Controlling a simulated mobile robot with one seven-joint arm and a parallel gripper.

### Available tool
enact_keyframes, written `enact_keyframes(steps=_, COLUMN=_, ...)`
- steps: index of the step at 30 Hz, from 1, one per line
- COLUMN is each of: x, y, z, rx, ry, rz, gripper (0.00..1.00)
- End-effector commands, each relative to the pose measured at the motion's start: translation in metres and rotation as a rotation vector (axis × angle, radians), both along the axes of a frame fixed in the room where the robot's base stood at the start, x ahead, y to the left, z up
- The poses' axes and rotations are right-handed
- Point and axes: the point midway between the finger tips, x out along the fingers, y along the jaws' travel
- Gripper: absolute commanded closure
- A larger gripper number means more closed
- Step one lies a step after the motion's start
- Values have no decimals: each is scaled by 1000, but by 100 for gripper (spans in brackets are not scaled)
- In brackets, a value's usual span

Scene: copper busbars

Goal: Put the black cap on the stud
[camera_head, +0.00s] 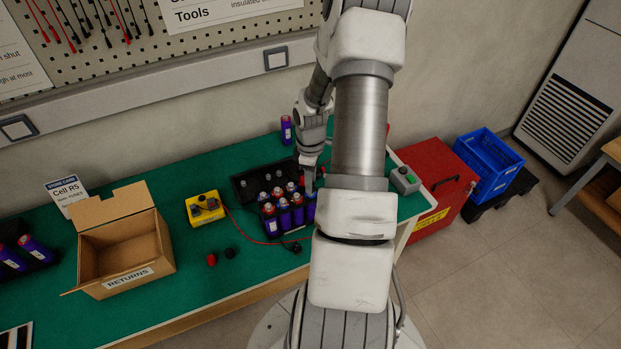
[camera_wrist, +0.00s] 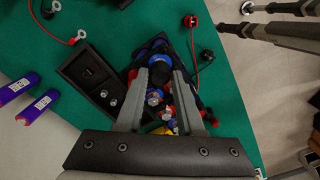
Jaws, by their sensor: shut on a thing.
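My gripper (camera_wrist: 160,76) points down over the black tray of purple cells (camera_head: 284,214). Its fingers are shut on a dark and blue round thing (camera_wrist: 159,66); I cannot tell whether it is a cap or a cell top. In the head view my gripper (camera_head: 310,188) is at the tray's right end, partly hidden by my arm. A loose black cap (camera_head: 230,252) lies on the green table beside a red cap (camera_head: 211,260). Cell tops with blue, red and silver parts show between and beside my fingers in the wrist view. The stud cannot be singled out.
A yellow meter (camera_head: 205,207) with a red lead stands left of the tray. An open RETURNS carton (camera_head: 126,250) is farther left. A grey button box (camera_head: 405,180) stands right of my arm. Green table is clear in front of the carton.

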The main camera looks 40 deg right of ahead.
Motion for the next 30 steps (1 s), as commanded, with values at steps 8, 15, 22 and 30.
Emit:
enact_keyframes(steps=8, x=0, y=0, z=-15, rx=0, ry=0, rz=1, gripper=99)
enact_keyframes(steps=15, x=0, y=0, z=-14, rx=0, ry=0, rz=1, gripper=99)
enact_keyframes(steps=22, x=0, y=0, z=-18, rx=1, ry=1, rz=1, gripper=99)
enact_keyframes(steps=30, x=0, y=0, z=-19, rx=1, ry=1, rz=1, gripper=29)
